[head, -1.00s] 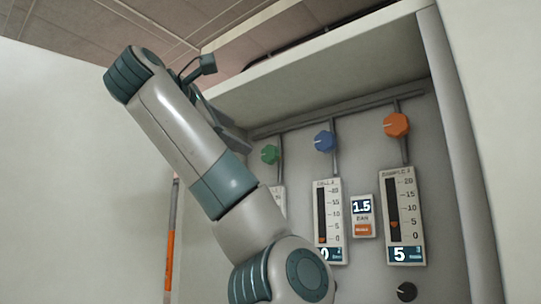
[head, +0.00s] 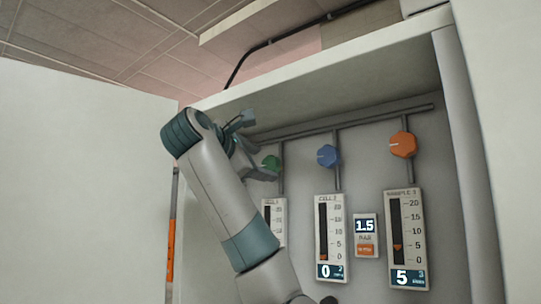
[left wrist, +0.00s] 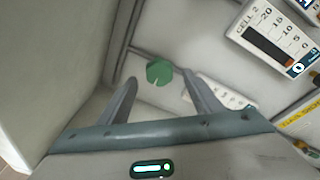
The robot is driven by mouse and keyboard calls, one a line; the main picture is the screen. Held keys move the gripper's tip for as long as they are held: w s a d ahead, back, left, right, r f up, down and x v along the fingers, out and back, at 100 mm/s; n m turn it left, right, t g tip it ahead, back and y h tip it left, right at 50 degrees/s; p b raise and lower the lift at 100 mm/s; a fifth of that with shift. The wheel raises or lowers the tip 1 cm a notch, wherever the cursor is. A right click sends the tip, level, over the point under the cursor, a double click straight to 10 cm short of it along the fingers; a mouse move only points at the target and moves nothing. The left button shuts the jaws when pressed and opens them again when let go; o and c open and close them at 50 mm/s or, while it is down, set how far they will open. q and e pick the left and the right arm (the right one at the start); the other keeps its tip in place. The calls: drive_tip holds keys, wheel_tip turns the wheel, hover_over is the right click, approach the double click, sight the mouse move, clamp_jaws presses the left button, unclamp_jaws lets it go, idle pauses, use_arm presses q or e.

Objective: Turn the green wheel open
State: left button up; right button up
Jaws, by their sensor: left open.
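The green wheel (head: 270,163) sits on a pipe at the left of the panel, partly behind my left gripper in the head view. In the left wrist view the green wheel (left wrist: 159,72) shows whole, with a pale pointer line on its face. My left gripper (head: 262,172) is open. In the left wrist view its two fingers (left wrist: 158,88) stand apart, with the wheel beyond and between their tips. The fingers do not appear to touch the wheel. My right gripper is not in view.
A blue wheel (head: 328,156) and an orange wheel (head: 402,144) sit to the right. Below hang gauges, the middle one (head: 331,236) reading 0 and the right one (head: 405,238) reading 5. A cabinet side wall (left wrist: 50,60) stands close on the left.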

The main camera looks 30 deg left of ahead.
sight(269, 165)
use_arm(q)
drive_tip(key=w, duration=0.1)
drive_tip(key=w+p, duration=0.2)
drive_tip(key=w, duration=0.1)
drive_tip(key=shift+a+r, duration=0.1)
drive_tip(key=shift+a, duration=0.15)
drive_tip(key=shift+w+p, duration=0.35)
drive_tip(key=shift+w, duration=0.5)
drive_tip(key=shift+c, duration=0.7)
drive_tip(key=c, duration=0.9)
